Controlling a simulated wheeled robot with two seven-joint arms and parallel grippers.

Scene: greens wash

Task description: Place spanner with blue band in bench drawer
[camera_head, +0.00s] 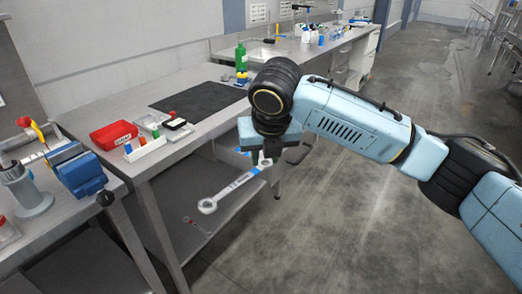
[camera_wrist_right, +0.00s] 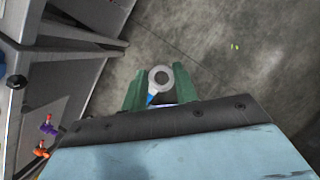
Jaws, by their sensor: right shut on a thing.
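The spanner with the blue band (camera_head: 228,190) is a silver wrench held in the air beside the bench's front edge. Its ring end points down and left, and its blue band shows close below the jaws. My right gripper (camera_head: 262,150) is shut on it near its upper end. In the right wrist view the ring end (camera_wrist_right: 160,78) shows between the green fingers of the right gripper (camera_wrist_right: 160,92), with a bit of blue below it. I cannot clearly make out the bench drawer in either view. My left gripper is not in view.
The bench top (camera_head: 170,88) carries a black mat (camera_head: 198,100), a red box (camera_head: 113,135) and a green bottle (camera_head: 241,57). A blue vise (camera_head: 80,172) stands at the left. A low shelf (camera_head: 232,200) is under the bench. The floor (camera_head: 370,220) at right is clear.

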